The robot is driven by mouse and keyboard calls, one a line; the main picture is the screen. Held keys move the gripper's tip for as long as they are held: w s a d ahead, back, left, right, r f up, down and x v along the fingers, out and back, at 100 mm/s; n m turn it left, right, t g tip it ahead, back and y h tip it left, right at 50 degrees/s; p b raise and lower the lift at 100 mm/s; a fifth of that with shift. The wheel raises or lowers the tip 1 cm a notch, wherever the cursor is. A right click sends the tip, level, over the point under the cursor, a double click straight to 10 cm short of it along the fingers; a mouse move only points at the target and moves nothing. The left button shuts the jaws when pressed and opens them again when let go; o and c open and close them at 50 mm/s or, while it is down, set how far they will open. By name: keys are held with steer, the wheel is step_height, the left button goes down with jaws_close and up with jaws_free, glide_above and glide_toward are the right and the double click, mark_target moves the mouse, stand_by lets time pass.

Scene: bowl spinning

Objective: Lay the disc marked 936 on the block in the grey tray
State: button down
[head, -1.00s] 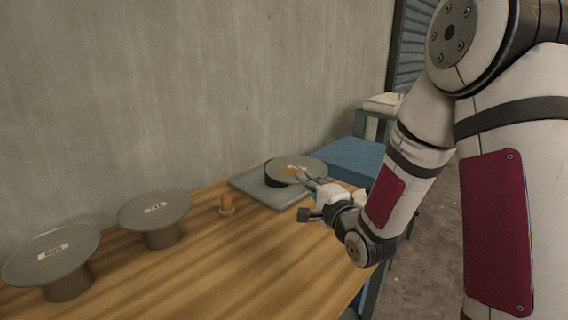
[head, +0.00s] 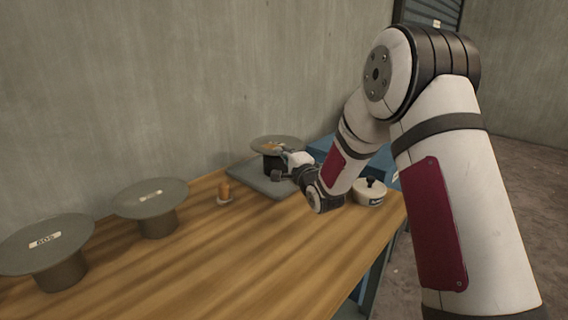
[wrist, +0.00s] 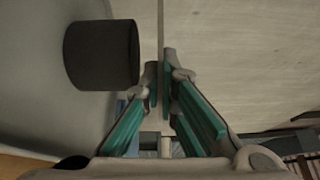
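The grey tray (head: 243,174) lies at the far end of the table. The dark round block (head: 272,163) stands in it and also shows in the wrist view (wrist: 100,55). My gripper (wrist: 161,85) is shut on the rim of a thin grey disc (head: 290,139), seen edge-on in the wrist view (wrist: 160,25). The disc is over the block, with a narrow gap between them in the wrist view. The disc has an orange-brown patch on top; its number cannot be read.
Two other labelled discs rest on round stands: one at the left (head: 22,247), its mark like 605, and one beside it (head: 135,203). A white pot (head: 369,194) is near the right edge. The middle table is clear.

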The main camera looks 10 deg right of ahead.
steer(key=shift+f, duration=1.2)
steer(key=shift+f+b, duration=0.15)
steer(key=shift+b, duration=0.2)
steer(key=c, duration=1.8)
jaws_free()
steer(key=shift+r, duration=0.2)
steer(key=s, duration=0.4)
steer(key=s+d+p, duration=0.1)
steer(key=s, duration=0.3)
steer(key=s+d, duration=0.1)
steer(key=s, duration=0.3)
steer(key=shift+f+p, duration=0.15)
steer(key=shift+p, duration=0.15)
